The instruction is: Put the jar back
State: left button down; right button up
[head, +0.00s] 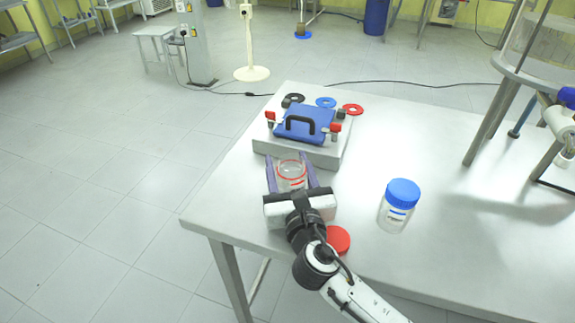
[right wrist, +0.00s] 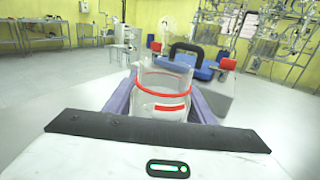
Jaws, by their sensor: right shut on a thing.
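A clear jar with a red ring and no lid (head: 291,178) is held between the fingers of my right gripper (head: 290,174), near the left part of the metal table. In the right wrist view the jar (right wrist: 161,90) stands upright between the two purple fingers, with a red label on its side. Its base is hidden by the gripper body. A red lid (head: 338,240) lies on the table beside my right wrist. A second clear jar with a blue lid (head: 398,205) stands to the right.
A white box (head: 325,157) with a blue panel and black handle (head: 303,122) stands just beyond the jar. Black, blue (head: 326,102) and red (head: 353,109) rings lie behind the panel. A glass reactor frame (head: 510,85) stands at the right. The table's middle (head: 430,135) is clear.

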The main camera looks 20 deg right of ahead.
jog(key=shift+f, duration=0.1)
jog(key=o, duration=1.4)
jog(key=shift+c, duration=0.2)
jog(key=shift+s, duration=0.1)
jog(key=s, duration=0.8)
jog(key=s+a, duration=0.1)
jog(key=s, duration=0.3)
jog(key=shift+w, duration=0.1)
